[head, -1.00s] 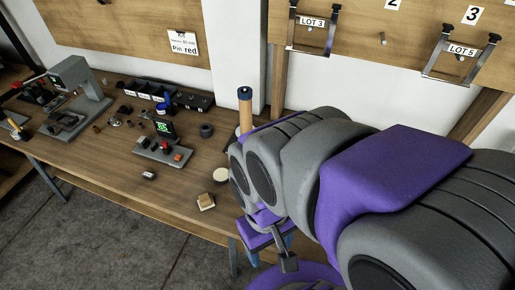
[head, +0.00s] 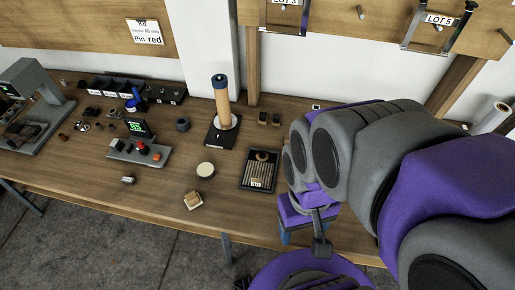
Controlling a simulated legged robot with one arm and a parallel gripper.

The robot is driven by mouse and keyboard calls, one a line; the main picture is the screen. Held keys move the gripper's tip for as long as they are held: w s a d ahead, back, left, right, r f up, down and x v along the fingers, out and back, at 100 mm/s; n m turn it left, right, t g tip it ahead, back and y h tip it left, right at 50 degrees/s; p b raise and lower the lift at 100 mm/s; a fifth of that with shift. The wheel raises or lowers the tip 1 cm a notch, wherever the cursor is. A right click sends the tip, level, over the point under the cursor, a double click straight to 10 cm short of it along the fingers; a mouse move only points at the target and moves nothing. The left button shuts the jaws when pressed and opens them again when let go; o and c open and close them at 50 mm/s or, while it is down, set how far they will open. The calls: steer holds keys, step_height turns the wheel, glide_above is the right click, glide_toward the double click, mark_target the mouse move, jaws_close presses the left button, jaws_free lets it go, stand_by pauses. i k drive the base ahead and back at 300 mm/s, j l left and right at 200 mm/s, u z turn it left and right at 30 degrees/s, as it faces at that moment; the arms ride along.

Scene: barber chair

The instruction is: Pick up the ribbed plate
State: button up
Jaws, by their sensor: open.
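A dark rectangular plate with thin parallel ribs (head: 260,172) lies flat on the wooden bench, left of my arm in the head view. A round ring shape shows at its far end and a small light label at its near end. My gripper (head: 303,238) hangs right of and nearer than the plate, near the bench's front edge. It is apart from the plate. Its jaws are open, partly hidden by my purple and grey arm links, and I see nothing held between them.
A paper-roll post (head: 222,103) stands behind the plate. A round pale disc (head: 205,169) and a small wooden block (head: 193,201) lie to its left. A grey device with a green display (head: 140,142) sits further left. Two small dark blocks (head: 269,118) lie behind.

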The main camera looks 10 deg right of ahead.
mark_target(259, 174)
steer(key=k+j+z, duration=0.2)
steer(key=z, duration=0.15)
steer(key=k+j+z, duration=0.15)
steer(key=k+z, duration=0.25)
steer(key=i, duration=0.1)
